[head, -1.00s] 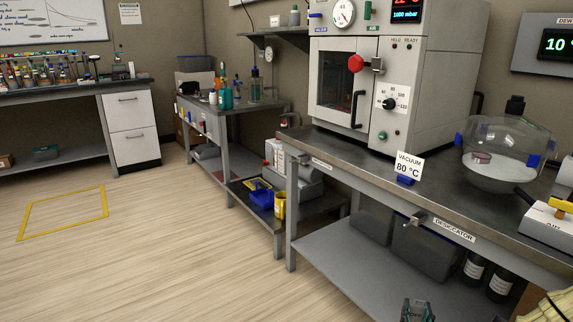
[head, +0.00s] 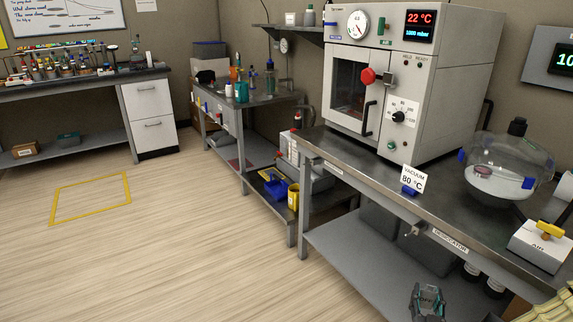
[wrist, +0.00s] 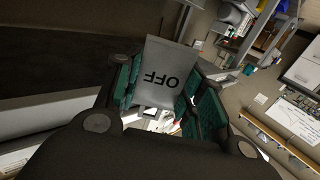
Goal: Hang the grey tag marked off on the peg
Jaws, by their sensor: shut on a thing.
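My gripper (head: 428,301) is at the bottom of the head view, in front of the right bench. It is shut on a grey tag marked OFF, which also shows in the wrist view (wrist: 165,75). There the tag stands out between the green-padded fingers, its lettering upside down. A small metal peg (head: 412,230) juts from the bench's front edge, left of the DESICCATOR label. The tag is below the peg in the picture and apart from it. A second label sits farther left on that edge; any peg there is too small to make out.
The right bench (head: 350,165) carries a vacuum oven (head: 400,80), a VACUUM 80 °C sign (head: 413,180), a glass desiccator (head: 500,165) and a white AIR box (head: 540,245). Its lower shelf (head: 370,265) juts out below. The wooden floor to the left is clear.

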